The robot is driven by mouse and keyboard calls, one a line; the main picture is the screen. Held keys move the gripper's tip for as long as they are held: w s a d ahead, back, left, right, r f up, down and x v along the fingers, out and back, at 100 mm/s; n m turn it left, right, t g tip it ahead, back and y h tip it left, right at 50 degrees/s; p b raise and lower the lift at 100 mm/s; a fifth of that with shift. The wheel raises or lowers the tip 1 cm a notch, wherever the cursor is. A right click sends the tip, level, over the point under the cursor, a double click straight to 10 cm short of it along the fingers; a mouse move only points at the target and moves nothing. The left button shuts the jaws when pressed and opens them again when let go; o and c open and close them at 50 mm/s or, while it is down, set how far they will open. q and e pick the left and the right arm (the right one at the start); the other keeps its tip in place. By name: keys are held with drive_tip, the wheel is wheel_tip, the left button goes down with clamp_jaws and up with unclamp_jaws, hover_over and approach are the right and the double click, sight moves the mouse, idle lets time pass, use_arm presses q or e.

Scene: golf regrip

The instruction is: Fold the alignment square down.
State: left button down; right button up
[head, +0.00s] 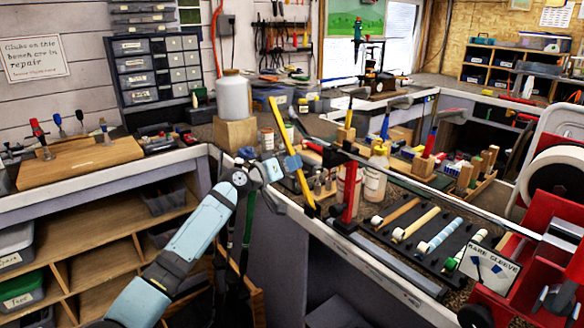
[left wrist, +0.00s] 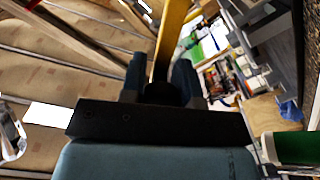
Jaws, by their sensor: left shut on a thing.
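In the left wrist view the yellow bar (left wrist: 172,40) runs up from between the two dark fingers (left wrist: 163,88). The gripper hides part of the bar. My right gripper cannot be made out in the head view.
A red clamp (head: 350,189) stands right of the bar, with a long shaft (head: 455,209) running right. Several grips (head: 413,225) lie on a dark tray. A white bottle (head: 233,96) on a wooden block stands behind my left gripper. A red machine (head: 545,228) stands at right.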

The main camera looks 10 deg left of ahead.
use_arm(q)
drive_tip(key=c, duration=0.9)
unclamp_jaws()
drive_tip(key=shift+o, duration=0.2)
drive_tip(key=v, duration=1.4)
